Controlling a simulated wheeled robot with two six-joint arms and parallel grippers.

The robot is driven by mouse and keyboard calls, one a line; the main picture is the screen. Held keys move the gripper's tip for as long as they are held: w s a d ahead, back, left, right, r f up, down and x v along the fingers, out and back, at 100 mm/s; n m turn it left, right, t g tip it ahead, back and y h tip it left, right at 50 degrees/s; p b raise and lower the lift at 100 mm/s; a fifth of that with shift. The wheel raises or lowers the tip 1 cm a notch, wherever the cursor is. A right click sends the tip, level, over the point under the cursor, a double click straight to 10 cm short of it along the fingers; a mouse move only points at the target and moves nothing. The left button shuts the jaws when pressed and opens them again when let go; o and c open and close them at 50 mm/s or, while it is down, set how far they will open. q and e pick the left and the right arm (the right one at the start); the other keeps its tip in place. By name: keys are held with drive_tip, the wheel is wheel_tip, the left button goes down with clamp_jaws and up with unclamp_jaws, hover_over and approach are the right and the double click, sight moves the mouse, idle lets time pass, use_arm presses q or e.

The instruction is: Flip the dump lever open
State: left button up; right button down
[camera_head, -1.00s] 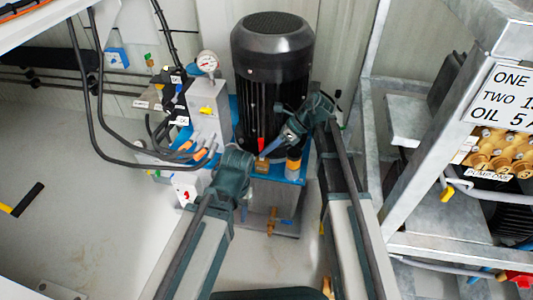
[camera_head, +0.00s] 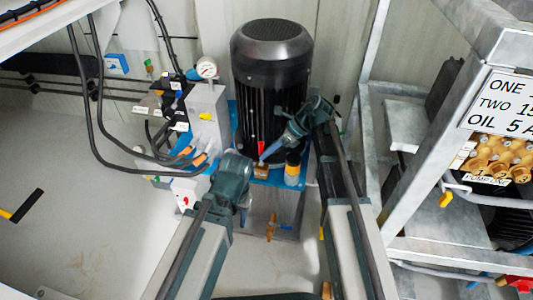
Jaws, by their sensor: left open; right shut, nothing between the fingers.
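A small red lever (camera_head: 261,148) stands at the front of the black motor's base. I cannot tell for sure whether it is the dump lever. My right gripper (camera_head: 265,156) is shut and empty, its tip pointing down-left close beside the red lever. Whether they touch is unclear. My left gripper (camera_head: 243,214) is lower, in front of the blue base, pointing down; its fingers are small and partly hidden by its own wrist. A brass valve with a blue handle (camera_head: 272,226) is low on the tank front, right of my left gripper.
The black motor (camera_head: 271,85) stands behind my grippers. A grey valve block (camera_head: 207,115) with a gauge (camera_head: 207,69) and looping black hoses (camera_head: 100,125) is at left. A metal frame (camera_head: 425,140) with pump gear is at right. The floor at lower left is mostly clear.

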drive_tip(key=s+p+v, duration=0.1)
drive_tip(key=p+v, duration=0.9)
drive_tip(key=v, duration=0.3)
drive_tip(key=shift+w+d+r, duration=0.25)
drive_tip(key=shift+w+d, duration=0.05)
drive_tip(key=shift+w, duration=0.15)
drive_tip(key=shift+s, duration=0.15)
